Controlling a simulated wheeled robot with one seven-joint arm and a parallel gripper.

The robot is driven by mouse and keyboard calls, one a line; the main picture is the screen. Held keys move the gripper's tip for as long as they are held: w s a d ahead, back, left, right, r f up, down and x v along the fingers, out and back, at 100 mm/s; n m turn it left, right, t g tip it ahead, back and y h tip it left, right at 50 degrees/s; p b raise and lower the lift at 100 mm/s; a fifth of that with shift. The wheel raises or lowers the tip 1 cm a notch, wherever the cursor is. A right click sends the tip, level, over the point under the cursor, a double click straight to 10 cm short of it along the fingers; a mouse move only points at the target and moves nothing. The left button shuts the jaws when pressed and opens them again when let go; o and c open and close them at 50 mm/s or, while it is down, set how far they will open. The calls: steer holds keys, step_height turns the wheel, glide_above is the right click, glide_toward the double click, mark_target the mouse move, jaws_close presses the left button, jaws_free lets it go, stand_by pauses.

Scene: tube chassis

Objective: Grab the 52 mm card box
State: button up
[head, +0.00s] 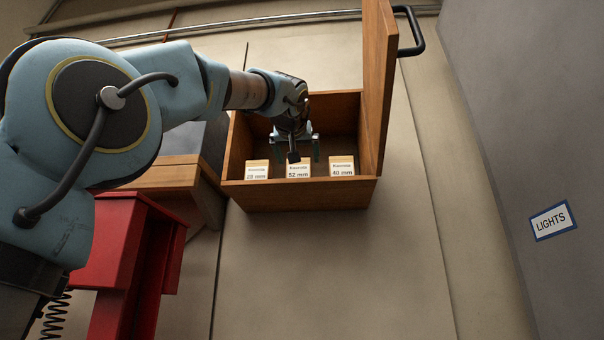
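The 52 mm card box (299,171) stands in the middle of a row of three labelled card boxes, at the near side of an open wooden box (300,193). The 28 mm card box (257,171) is to its left and the 40 mm card box (342,167) to its right. My gripper (295,148) reaches into the wooden box from the upper left. Its two fingers are spread wide, just above and behind the 52 mm card box. I see nothing between them, and I cannot tell whether they touch the card box.
The wooden box's raised lid or door (378,85), with a black handle (411,31), stands at its right. A red stand (125,240) and a wooden piece of furniture (178,185) are at left. A grey panel with a LIGHTS sign (553,221) is at right.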

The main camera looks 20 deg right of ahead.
mark_target(298, 166)
steer(key=x, duration=0.2)
steer(key=shift+w+d+p, duration=0.15)
steer(key=shift+w+p, duration=0.2)
steer(key=shift+p, duration=0.05)
steer(key=p+x, duration=0.1)
steer(key=x, duration=0.1)
steer(key=p+x, duration=0.2)
steer(key=shift+w+f, duration=0.2)
steer(key=shift+w+d+f, duration=0.1)
steer(key=shift+w+f, duration=0.05)
steer(key=shift+w, duration=0.2)
steer(key=c, duration=1.5)
steer(key=shift+s, duration=0.1)
